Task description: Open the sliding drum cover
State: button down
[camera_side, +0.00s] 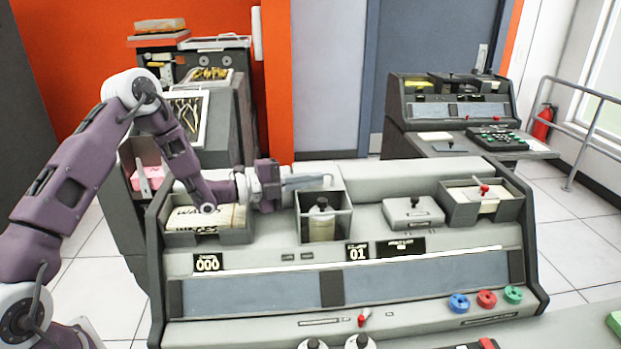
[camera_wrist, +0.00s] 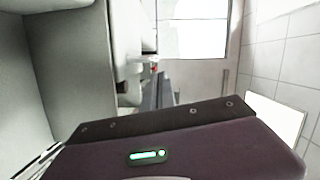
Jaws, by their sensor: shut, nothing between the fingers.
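The punch card machine (camera_side: 260,292) stands in the middle of the side view. A square dark-framed compartment (camera_side: 341,226) on its top holds a pale upright drum (camera_side: 321,227) with a dark knob. A long rounded light-grey housing (camera_side: 415,184) runs along the back; I cannot tell for certain which part is the sliding drum cover. My gripper (camera_side: 328,181) is shut and empty, pointing right, just above the compartment's rear edge. Whether it touches the housing cannot be told. In the wrist view, my purple gripper body fills the bottom, beside large light-grey surfaces (camera_wrist: 70,60).
A card bin (camera_side: 235,234) is left of the drum compartment, under my wrist. A grey knobbed box (camera_side: 413,213) and a card tray (camera_side: 487,207) are to the right. A second machine (camera_side: 455,95) stands behind right. Space above the housing is clear.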

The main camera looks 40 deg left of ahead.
jog(key=shift+w+a+f, duration=0.1)
jog(key=shift+w+a, duration=0.3)
jog(key=shift+w+a, duration=1.5)
jog(key=shift+a, duration=0.05)
jog(key=shift+s+d, duration=0.1)
